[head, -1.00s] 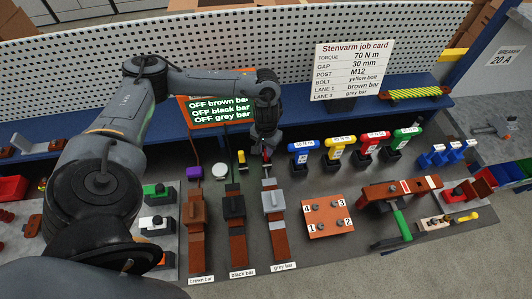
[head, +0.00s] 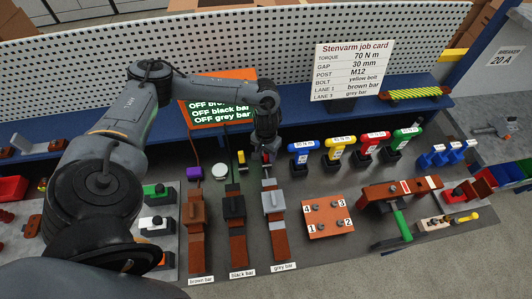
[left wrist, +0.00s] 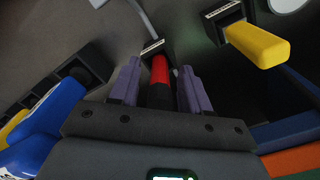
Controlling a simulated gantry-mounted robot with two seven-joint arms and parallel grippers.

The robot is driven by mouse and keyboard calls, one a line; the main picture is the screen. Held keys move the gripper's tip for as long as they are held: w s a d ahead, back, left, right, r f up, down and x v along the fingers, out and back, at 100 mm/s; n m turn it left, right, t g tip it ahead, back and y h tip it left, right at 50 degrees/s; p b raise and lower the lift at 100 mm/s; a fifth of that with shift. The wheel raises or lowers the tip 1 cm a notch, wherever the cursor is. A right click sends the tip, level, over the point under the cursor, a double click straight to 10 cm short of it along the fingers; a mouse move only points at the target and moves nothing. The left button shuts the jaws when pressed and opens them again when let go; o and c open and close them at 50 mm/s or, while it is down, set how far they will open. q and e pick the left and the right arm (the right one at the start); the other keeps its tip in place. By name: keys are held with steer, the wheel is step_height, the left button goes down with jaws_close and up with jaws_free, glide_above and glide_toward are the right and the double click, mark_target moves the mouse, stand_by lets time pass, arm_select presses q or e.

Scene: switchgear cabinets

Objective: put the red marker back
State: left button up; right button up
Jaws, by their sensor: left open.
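The red marker (head: 267,157) is at the back of the bench, behind the grey bar and right of the yellow marker (head: 242,158). My left gripper (head: 266,148) is directly above it, pointing down. In the left wrist view the red marker (left wrist: 160,70) lies between the two open purple fingers, with gaps on both sides. Its far end is at a small dark holder with a white label (left wrist: 152,48). I cannot tell whether it is fully seated there. The yellow marker (left wrist: 258,45) stands to the right in that view. My right gripper is out of view.
Brown, black and grey bar units (head: 274,198) stand in front of the gripper. Blue, yellow, red and green T-handled tools (head: 304,146) are close on its right. The lit screen (head: 219,112) and blue shelf are behind.

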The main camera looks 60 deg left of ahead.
arm_select(q)
steer(key=shift+r, duration=0.1)
step_height(320, 180, up, 6)
steer(key=shift+r, duration=0.15)
step_height(320, 180, up, 4)
steer(key=p, duration=0.2)
steer(key=shift+r+p, duration=0.25)
steer(key=shift+p, duration=0.15)
steer(key=shift+r+p, duration=0.5)
steer(key=shift+r, duration=0.15)
